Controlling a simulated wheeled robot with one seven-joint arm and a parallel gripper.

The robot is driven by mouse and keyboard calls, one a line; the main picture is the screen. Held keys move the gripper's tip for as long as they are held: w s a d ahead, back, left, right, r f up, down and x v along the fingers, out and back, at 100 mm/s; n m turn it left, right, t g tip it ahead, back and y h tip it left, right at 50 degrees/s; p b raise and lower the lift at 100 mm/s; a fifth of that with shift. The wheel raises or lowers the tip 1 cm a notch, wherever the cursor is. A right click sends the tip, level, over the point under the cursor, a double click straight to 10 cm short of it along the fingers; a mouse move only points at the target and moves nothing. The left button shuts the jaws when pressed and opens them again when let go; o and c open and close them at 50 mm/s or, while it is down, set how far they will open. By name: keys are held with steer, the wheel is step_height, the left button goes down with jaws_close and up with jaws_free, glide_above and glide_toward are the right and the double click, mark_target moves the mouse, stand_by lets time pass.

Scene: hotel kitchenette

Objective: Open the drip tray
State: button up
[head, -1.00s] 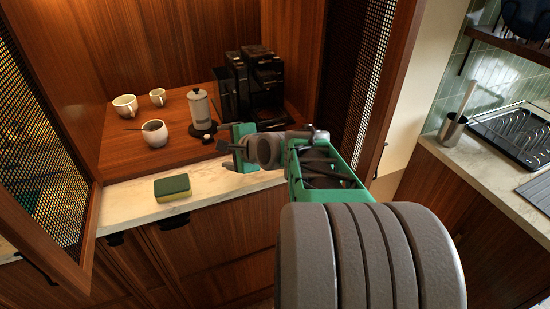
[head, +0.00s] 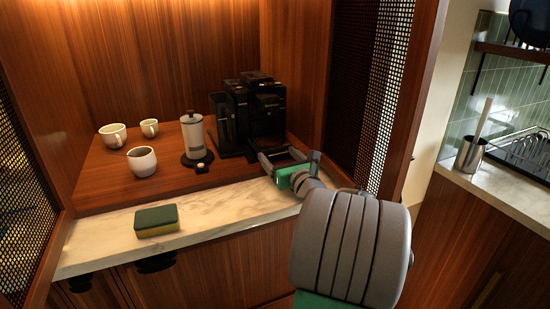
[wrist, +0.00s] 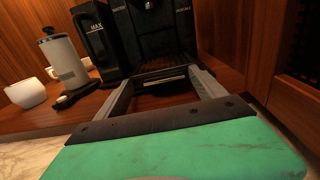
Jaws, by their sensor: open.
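The black coffee machine (head: 262,115) stands on the wooden board at the back right of the niche. In the wrist view its front (wrist: 165,35) rises straight ahead. The slatted drip tray (wrist: 166,71) shows low at its base, with a pale strip along its front edge. My gripper (head: 282,157) is open and low in front of the machine. In the wrist view its two grey fingers (wrist: 163,80) point at the tray, one to each side of its front, with nothing held between them. I cannot tell if they touch it. In the head view the tray is mostly hidden.
A French press (head: 194,135) on a dark round base stands left of the machine. Several white cups, one a bowl-like cup (head: 142,161), are further left. A sponge (head: 157,220) lies on the marble ledge (head: 205,210). A mesh door (head: 370,90) stands close on the right.

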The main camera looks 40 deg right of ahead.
steer(key=shift+s+d, duration=0.2)
steer(key=shift+c, duration=0.9)
jaws_close()
